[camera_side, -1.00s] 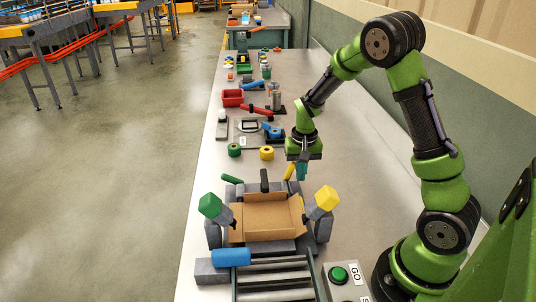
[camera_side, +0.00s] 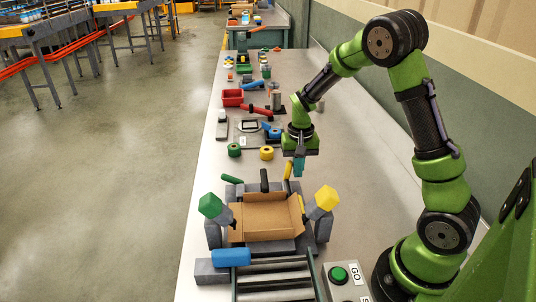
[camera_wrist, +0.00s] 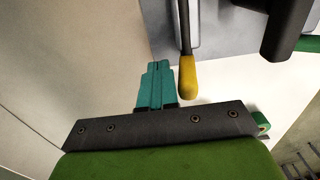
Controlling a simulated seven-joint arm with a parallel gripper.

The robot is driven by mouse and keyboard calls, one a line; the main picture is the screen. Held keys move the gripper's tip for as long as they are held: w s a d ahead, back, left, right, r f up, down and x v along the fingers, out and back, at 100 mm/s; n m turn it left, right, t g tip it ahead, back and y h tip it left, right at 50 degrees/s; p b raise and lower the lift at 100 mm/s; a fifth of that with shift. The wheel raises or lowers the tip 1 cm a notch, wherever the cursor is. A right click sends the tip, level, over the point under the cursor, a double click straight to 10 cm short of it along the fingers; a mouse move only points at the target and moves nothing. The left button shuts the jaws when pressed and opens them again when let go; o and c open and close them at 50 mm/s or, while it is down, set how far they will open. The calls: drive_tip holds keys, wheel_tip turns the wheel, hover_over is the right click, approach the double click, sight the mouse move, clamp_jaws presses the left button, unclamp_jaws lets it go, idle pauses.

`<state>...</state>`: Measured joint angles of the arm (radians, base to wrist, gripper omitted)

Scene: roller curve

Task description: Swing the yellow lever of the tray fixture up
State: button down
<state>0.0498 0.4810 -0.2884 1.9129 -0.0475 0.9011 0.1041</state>
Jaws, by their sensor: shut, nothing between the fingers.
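My gripper (camera_side: 299,172) is shut and empty, with teal fingers pointing down close to the lever's right side. The fingers also show in the wrist view (camera_wrist: 157,70), with a narrow gap between them and the grip. An open cardboard box (camera_side: 268,212) sits in the fixture.
A green lever (camera_side: 231,179) and a black post (camera_side: 264,180) stand at the fixture's back. A green block (camera_side: 209,205) and a yellow block (camera_side: 327,198) flank the box. A blue cylinder (camera_side: 231,257) and rollers (camera_side: 275,280) lie in front. Green and yellow rings (camera_side: 267,153) stand behind.

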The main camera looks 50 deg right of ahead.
sight(288, 161)
drive_tip(key=shift+w+a+r, duration=0.5)
drive_tip(key=shift+w+a, duration=0.05)
drive_tip(key=shift+a, duration=0.05)
idle(0.3)
drive_tip(key=shift+w+a, duration=0.4)
drive_tip(key=shift+w, duration=0.05)
idle(0.5)
wheel_tip(288, 161, up, 9)
drive_tip(key=s+d, duration=0.1)
idle(0.8)
idle(0.5)
